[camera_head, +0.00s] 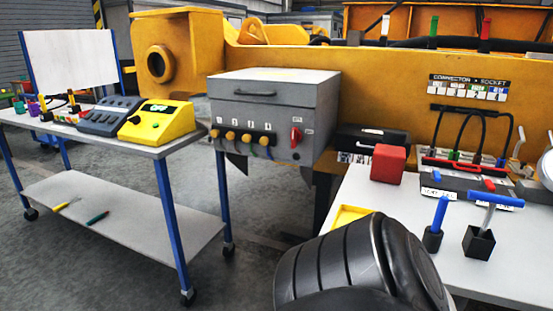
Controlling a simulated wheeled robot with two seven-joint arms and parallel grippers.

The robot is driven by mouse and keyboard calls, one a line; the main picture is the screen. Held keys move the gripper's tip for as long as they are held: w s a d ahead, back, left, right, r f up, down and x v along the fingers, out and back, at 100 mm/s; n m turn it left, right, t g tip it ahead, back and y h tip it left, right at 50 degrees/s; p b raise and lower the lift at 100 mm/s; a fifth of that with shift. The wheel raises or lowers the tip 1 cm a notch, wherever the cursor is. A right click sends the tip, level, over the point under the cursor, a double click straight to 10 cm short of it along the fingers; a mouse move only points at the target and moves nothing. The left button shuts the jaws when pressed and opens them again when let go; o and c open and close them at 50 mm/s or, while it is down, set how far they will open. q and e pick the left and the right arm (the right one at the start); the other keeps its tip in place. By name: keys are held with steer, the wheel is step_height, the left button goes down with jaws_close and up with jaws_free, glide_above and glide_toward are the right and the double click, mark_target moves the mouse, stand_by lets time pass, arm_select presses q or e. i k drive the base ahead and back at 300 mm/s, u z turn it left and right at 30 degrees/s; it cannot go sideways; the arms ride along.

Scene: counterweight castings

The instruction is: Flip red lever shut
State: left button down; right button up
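A red lever (295,136) sits at the right end of the front face of a grey metal box (272,92). It looks roughly upright, and small labels lie above and below it. A row of several yellow-brown knobs (247,138) is to its left on the same face. Another red handle (485,29) stands upright at the top right on the yellow machine, with a green one (434,27) to its left. Neither of my grippers is in view. A black rounded part, apparently my own arm, fills the bottom centre, well below the grey box.
A wheeled cart (150,148) with a yellow device (157,122) stands at left. A white table (370,207) at right holds a red block (388,163) and blue-handled tools (495,201). The yellow machine (390,85) stands behind. Open floor lies between cart and table.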

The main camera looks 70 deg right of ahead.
mark_target(485, 181)
steer(key=z, duration=4.55)
